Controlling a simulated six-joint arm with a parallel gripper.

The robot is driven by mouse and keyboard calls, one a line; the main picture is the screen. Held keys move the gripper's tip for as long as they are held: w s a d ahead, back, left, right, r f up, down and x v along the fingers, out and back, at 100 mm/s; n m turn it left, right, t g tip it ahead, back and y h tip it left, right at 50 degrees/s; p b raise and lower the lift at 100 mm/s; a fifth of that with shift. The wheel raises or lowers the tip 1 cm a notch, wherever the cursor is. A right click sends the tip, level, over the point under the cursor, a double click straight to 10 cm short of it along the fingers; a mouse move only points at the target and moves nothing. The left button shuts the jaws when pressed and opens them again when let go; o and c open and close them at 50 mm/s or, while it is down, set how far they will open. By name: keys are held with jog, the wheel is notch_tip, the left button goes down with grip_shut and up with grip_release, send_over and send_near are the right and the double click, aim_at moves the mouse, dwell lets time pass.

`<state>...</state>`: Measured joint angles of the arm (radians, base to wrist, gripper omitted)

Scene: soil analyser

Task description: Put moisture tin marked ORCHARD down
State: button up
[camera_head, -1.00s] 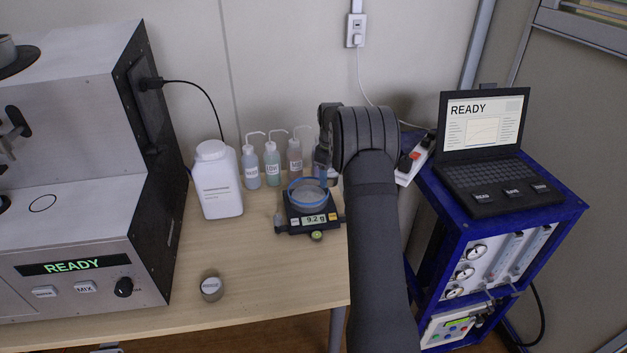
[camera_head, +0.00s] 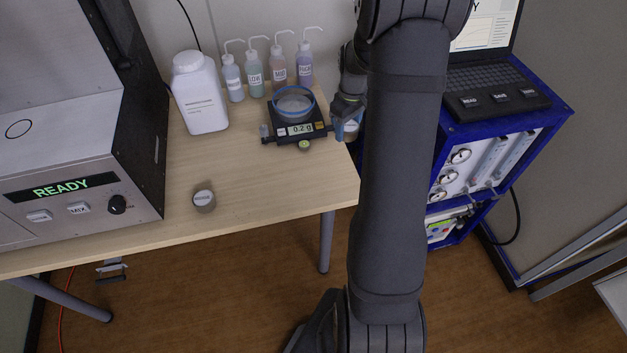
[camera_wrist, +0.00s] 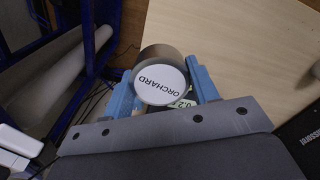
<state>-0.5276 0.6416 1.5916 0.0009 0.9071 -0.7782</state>
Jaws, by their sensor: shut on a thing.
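The moisture tin marked ORCHARD (camera_wrist: 160,80) is a short metal tin with a white lid label, seen in the wrist view between the two blue fingers. My gripper (camera_wrist: 162,90) is shut on it. In the head view the tin (camera_head: 351,126) shows only partly, held by my gripper (camera_head: 348,122) just right of the balance (camera_head: 305,132), near the table's right edge. The balance display reads about 0.2 g, and a clear blue-rimmed dish (camera_head: 294,101) sits on its pan. Whether the tin touches anything beneath it cannot be told.
Another labelled tin (camera_head: 203,200) stands on the table's (camera_head: 250,180) front left, with bare wood around it. Several wash bottles (camera_head: 255,76) and a white jug (camera_head: 200,95) stand behind. The analyser (camera_head: 75,150) is at left, the blue cart (camera_head: 530,130) at right.

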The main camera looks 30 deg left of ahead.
jog(key=s+d+f+m, duration=0.1)
jog(key=s+d+f, duration=0.1)
jog(key=s+d, duration=0.55)
send_over(314, 182)
jog(key=shift+m, duration=0.3)
notch_tip(314, 182, down, 7)
jog(key=shift+r, duration=0.1)
jog(key=shift+f, duration=2.05)
jog(key=shift+f, duration=0.15)
jog(key=o, duration=1.1)
notch_tip(314, 182, up, 12)
jog(key=shift+r, duration=0.2)
